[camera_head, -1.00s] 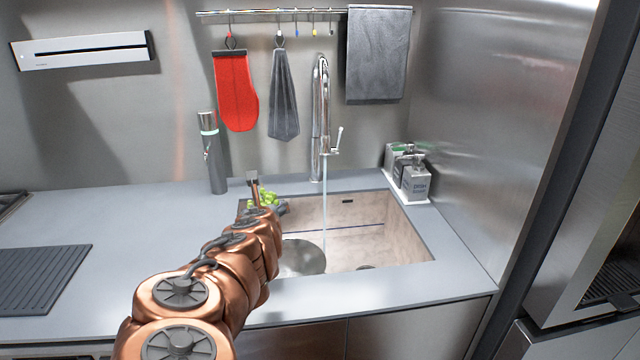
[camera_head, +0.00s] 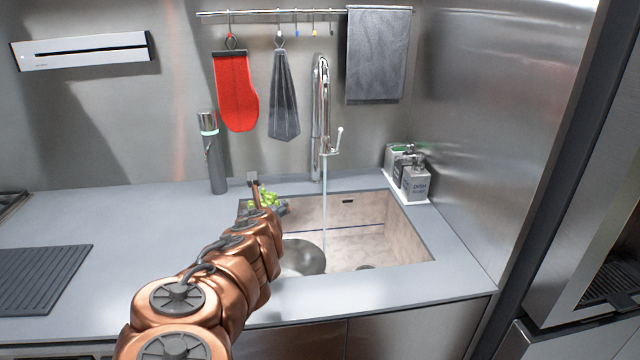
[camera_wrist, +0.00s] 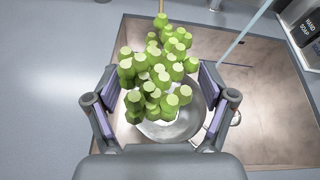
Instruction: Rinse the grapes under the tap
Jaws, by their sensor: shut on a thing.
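The bunch of green grapes (camera_wrist: 157,75) is between the two fingers of my gripper (camera_wrist: 160,115) in the wrist view. In the head view the grapes (camera_head: 268,201) show at the back left of the sink, partly hidden by my arm. My gripper is shut on them and holds them above a round metal bowl (camera_wrist: 180,128), which also shows in the head view (camera_head: 303,257). The chrome tap (camera_head: 320,110) is running. Its thin water stream (camera_head: 325,210) falls into the sink (camera_head: 385,235), to the right of the grapes and apart from them.
Soap dispensers (camera_head: 412,178) stand on a white tray at the sink's back right corner. A grey cylinder (camera_head: 213,155) stands at the back left. A red mitt (camera_head: 235,92) and grey cloths hang from a rail. The counter (camera_head: 130,225) left of the sink is mostly clear.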

